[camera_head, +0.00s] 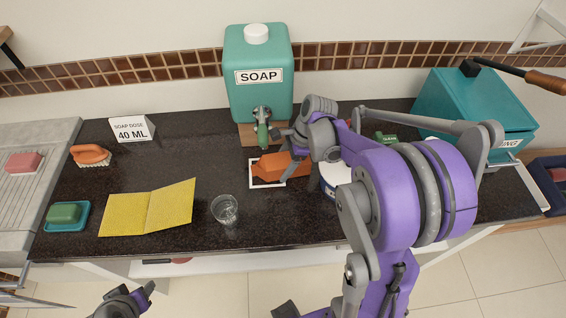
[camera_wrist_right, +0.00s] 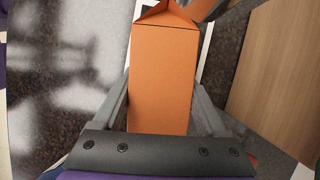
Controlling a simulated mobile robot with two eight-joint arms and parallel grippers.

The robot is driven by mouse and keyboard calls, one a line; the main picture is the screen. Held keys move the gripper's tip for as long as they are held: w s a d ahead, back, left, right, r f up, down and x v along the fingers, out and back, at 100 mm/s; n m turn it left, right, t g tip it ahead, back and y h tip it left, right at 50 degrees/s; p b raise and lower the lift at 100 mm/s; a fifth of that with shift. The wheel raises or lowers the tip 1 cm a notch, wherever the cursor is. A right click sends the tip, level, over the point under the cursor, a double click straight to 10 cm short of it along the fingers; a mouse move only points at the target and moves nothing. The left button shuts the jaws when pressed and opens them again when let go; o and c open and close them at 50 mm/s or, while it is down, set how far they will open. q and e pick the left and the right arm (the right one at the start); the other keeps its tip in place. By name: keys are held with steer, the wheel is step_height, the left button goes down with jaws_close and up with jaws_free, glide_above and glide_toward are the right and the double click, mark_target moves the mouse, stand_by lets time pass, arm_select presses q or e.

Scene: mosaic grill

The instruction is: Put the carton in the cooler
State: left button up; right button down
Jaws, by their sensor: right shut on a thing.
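The orange carton (camera_wrist_right: 162,85) with a gabled top fills the middle of the right wrist view. My right gripper (camera_wrist_right: 163,110) is shut on it, with a grey finger along each side. In the head view the carton (camera_head: 270,166) lies over a white square outline on the dark counter, partly hidden by my right gripper (camera_head: 300,150). A teal box (camera_head: 480,105), which appears to be the cooler, stands at the right end of the counter; its label is partly hidden and its inside does not show. My left gripper (camera_head: 130,302) is low at the bottom left, away from the counter.
A teal soap dispenser (camera_head: 259,75) stands at the back. A glass (camera_head: 225,210), yellow cloth (camera_head: 148,208), orange brush (camera_head: 91,155) and green sponge (camera_head: 64,213) are on the left. My right arm hides part of the counter.

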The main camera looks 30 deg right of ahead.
steer(key=shift+w+f, duration=0.15)
steer(key=shift+f, duration=0.05)
steer(key=shift+c, duration=1.3)
jaws_free()
steer(key=shift+w+d, duration=0.1)
steer(key=shift+w, duration=0.05)
steer(key=shift+o, duration=1.3)
steer(key=shift+r, duration=0.1)
